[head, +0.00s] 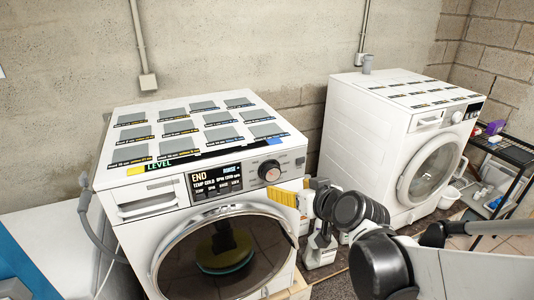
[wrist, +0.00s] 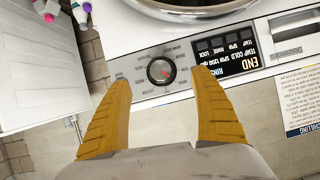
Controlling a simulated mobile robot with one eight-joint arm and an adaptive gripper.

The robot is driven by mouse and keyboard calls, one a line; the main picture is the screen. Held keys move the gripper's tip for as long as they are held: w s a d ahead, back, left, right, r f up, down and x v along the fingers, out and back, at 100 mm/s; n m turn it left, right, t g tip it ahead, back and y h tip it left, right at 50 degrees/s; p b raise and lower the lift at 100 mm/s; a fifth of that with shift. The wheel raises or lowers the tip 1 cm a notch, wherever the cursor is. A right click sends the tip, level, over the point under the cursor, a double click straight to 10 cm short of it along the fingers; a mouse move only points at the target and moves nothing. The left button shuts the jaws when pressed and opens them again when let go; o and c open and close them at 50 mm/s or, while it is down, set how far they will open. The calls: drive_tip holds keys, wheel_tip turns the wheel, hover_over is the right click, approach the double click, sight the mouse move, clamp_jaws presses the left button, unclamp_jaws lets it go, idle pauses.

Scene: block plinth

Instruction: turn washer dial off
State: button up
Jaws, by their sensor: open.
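The washer (head: 150,180) stands on the left in the head view. Its round dial (head: 269,170) is on the front panel, right of a display (head: 214,181) reading END. I cannot see contact. In the head view my gripper (head: 284,197) is just right of and below the dial.
A second front-loading washer (head: 385,145) stands to the right. Several labelled panels cover both tops. A shelf (head: 505,148) holding small items is at far right. Bottles (wrist: 64,12) show at the wrist view's upper left. The washer's round door (head: 224,255) lies below the panel.

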sight(273, 175)
drive_tip(key=shift+t, duration=0.4)
drive_tip(key=x, duration=0.4)
drive_tip(key=b+x, duration=0.1)
drive_tip(key=x, duration=0.3)
drive_tip(key=r+b+x, duration=0.1)
drive_tip(key=x, duration=0.3)
drive_tip(key=shift+w, duration=0.4)
drive_tip(key=shift+r, duration=0.1)
drive_tip(key=c, duration=1.2)
